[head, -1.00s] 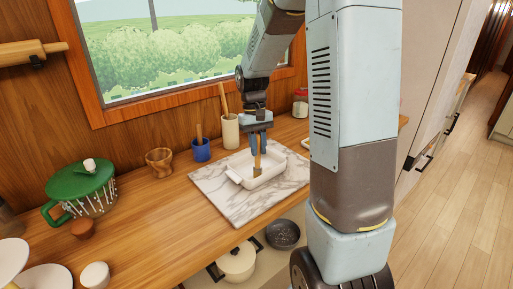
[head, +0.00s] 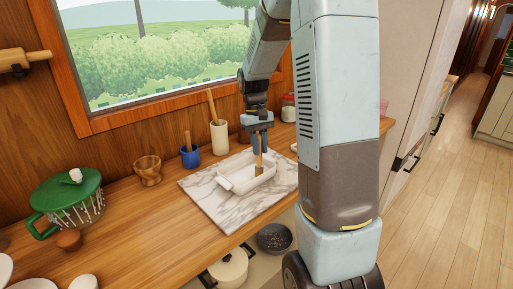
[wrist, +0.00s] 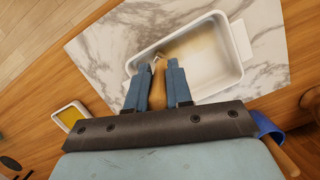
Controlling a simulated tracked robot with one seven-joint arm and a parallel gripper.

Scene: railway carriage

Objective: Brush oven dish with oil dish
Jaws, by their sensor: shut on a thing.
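The white oven dish (head: 238,181) sits on a marble slab (head: 205,192) on the wooden counter. My gripper (head: 258,150) is over the dish, shut on the wooden handle of a brush (head: 259,162). The brush points down, its head inside the dish, near the dish's wall in the wrist view (wrist: 160,61). I cannot tell for sure whether the bristles touch the dish floor. A tan, oily-looking tint covers part of the dish floor (wrist: 195,50). The small white oil dish (wrist: 71,117) with yellow oil stands on the counter beside the slab in the wrist view; my arm mostly hides it in the head view.
A blue cup (head: 190,157), a cream holder (head: 220,138) and a wooden cup (head: 148,170) stand along the wall. A green colander (head: 68,198) is at left. A pot (head: 228,269) and a dark pan (head: 274,238) are below the counter edge.

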